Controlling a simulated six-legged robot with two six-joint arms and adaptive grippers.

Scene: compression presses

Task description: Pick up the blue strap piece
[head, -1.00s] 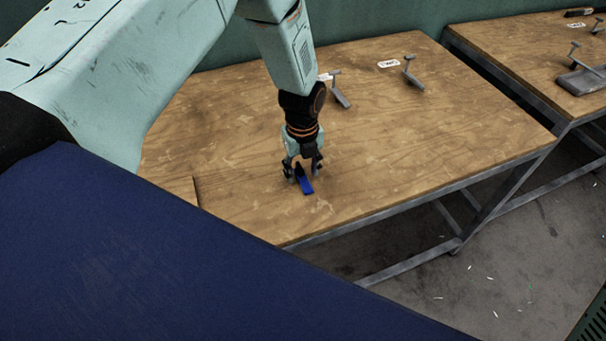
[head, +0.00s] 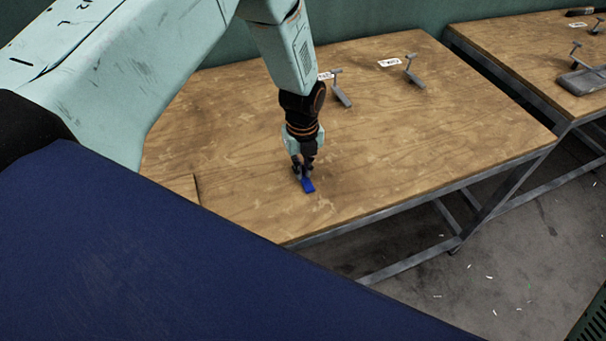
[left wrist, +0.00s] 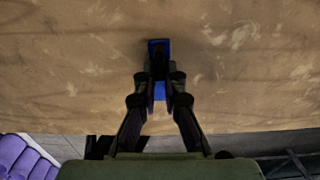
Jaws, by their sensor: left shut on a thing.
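The blue strap piece (head: 308,186) is a small blue bar at the wooden table (head: 400,150), near its front edge. My left gripper (head: 303,171) points down over it, with its fingers closed on it. In the left wrist view, the strap piece (left wrist: 159,91) shows between and beyond the fingertips of my left gripper (left wrist: 158,75). The fingers hide its middle. I cannot tell whether it touches the table. My right gripper is not in view.
Two grey presses, one on the left (head: 341,90) and one on the right (head: 413,72), stand at the back with white labels (head: 390,63). A second table (head: 520,50) with more grey tools is at the right. The table around the gripper is clear.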

